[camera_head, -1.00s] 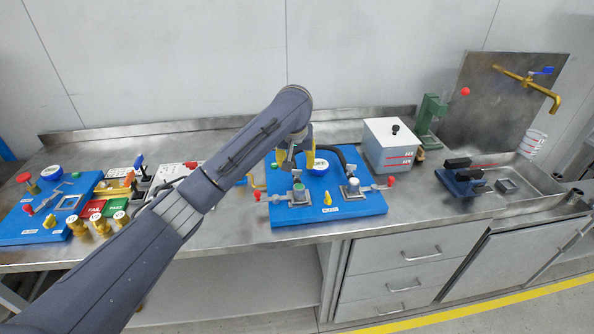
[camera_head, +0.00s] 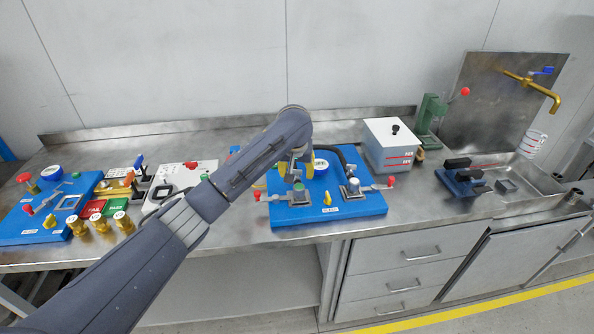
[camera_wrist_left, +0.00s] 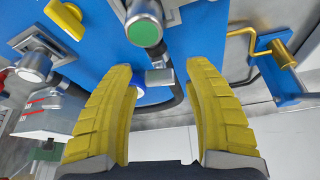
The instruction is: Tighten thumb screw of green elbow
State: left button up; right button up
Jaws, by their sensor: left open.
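The green elbow (camera_head: 298,187) is a grey fitting with a green round end on the middle blue station board (camera_head: 350,208). In the left wrist view its green end (camera_wrist_left: 145,32) faces the camera just beyond the fingertips. My left gripper (camera_head: 292,166) has yellow fingers and is open above the board, behind the elbow. In the left wrist view the gripper (camera_wrist_left: 158,72) has a wide gap, with a small grey block (camera_wrist_left: 160,77) between the fingers, apart from both. I cannot tell whether this block is the thumb screw. My right gripper is not in view.
A grey fitting with a red-knobbed lever (camera_head: 353,187) and a yellow knob (camera_head: 327,199) are on the same board. A brass crank (camera_wrist_left: 275,50) shows at right in the wrist view. A white box (camera_head: 390,150) stands behind right. Bench (camera_head: 415,205) is clear right of the board.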

pick_arm(q)
grip_shut()
jog(key=shift+r, duration=0.1)
dwell(0.3)
jog(key=shift+m, duration=0.3)
jog(key=m+h, duration=0.1)
jog(key=m, duration=0.3)
jog(key=shift+w+a+g+h, duration=0.1)
jog(key=shift+g+h, duration=0.2)
jog(key=shift+h, duration=0.1)
jog(key=m+h, duration=0.1)
jog(key=m, duration=0.2)
jog(key=shift+r+m+g, duration=0.1)
jog(key=shift+m+g, duration=0.2)
jog(key=shift+g, duration=0.1)
jog(key=m+g, duration=0.1)
jog(key=m, duration=0.1)
jog(key=m+h, duration=0.1)
jog(key=m, duration=0.2)
jog(key=shift+m+g, duration=0.3)
jog(key=shift+g, duration=0.1)
jog(key=shift+m+g, duration=0.3)
jog(key=shift+m, duration=0.3)
jog(key=shift+d+f+m, duration=0.2)
jog(key=shift+m, duration=0.1)
jog(key=shift+o, duration=0.5)
grip_release()
